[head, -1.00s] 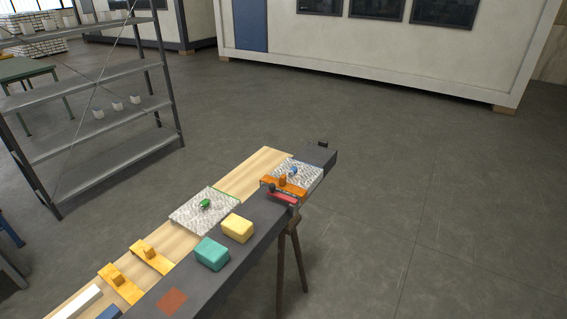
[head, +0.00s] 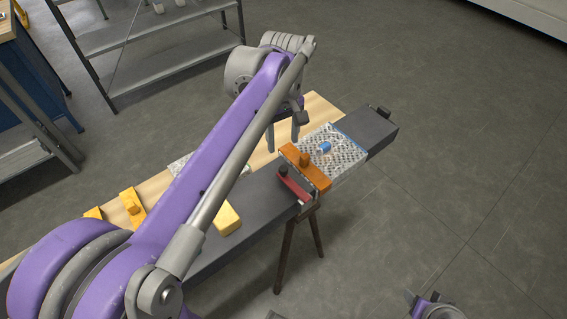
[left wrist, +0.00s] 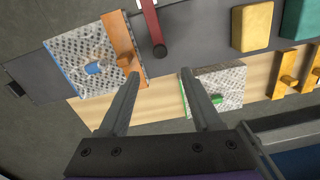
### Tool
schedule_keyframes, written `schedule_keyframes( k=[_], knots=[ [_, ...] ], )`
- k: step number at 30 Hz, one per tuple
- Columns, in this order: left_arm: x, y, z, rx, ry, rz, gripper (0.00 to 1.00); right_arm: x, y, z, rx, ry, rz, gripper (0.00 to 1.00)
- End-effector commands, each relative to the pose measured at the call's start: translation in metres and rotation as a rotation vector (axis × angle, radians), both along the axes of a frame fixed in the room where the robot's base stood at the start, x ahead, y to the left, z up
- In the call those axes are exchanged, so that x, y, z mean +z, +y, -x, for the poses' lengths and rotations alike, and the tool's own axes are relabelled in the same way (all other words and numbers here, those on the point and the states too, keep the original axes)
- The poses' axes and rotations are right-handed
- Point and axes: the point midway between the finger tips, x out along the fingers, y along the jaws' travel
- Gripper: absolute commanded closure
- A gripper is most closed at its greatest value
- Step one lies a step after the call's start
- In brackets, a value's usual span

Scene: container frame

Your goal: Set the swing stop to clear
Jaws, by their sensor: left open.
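The swing stop is a red bar (head: 295,187) with a dark round knob at one end. It lies on the dark beam, close alongside an orange strip with a peg (head: 305,165). The strip is at the edge of a perforated metal plate with a blue handle (head: 345,153). My left gripper (head: 283,131) is open and empty, above the wooden board beside that plate. In the left wrist view the swing stop (left wrist: 151,22) shows beyond the fingers, apart from them. A purple and grey part of my right arm shows at the bottom right; its jaws are unclear.
A yellow block (head: 228,218) sits on the dark beam (head: 250,205). A second plate with a green handle (left wrist: 228,84) lies on the wooden board, with orange pegged pieces (head: 132,206) farther along. A metal shelf (head: 150,40) stands behind. Floor at right is clear.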

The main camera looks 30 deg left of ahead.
Motion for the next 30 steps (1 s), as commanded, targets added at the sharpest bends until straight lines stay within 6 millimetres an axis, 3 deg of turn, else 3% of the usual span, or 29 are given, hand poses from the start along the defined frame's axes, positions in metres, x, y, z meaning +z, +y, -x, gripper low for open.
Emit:
schedule_keyframes(
  k=[15, 21, 30],
  knots=[
    [-0.088, 0.0, 0.001, -0.001, -0.001, 0.0, 0.34, -0.009, 0.0, 0.003, 0.0, 0.005, 0.0, 0.44],
    [-0.103, 0.0, 0.001, -0.001, -0.001, 0.0, 0.34, -0.01, 0.0, 0.003, 0.0, 0.006, 0.0, 0.44],
    [-0.104, 0.0, 0.001, -0.001, -0.001, 0.0, 0.36, -0.01, 0.0, 0.003, 0.0, 0.006, 0.0, 0.44]
  ],
)
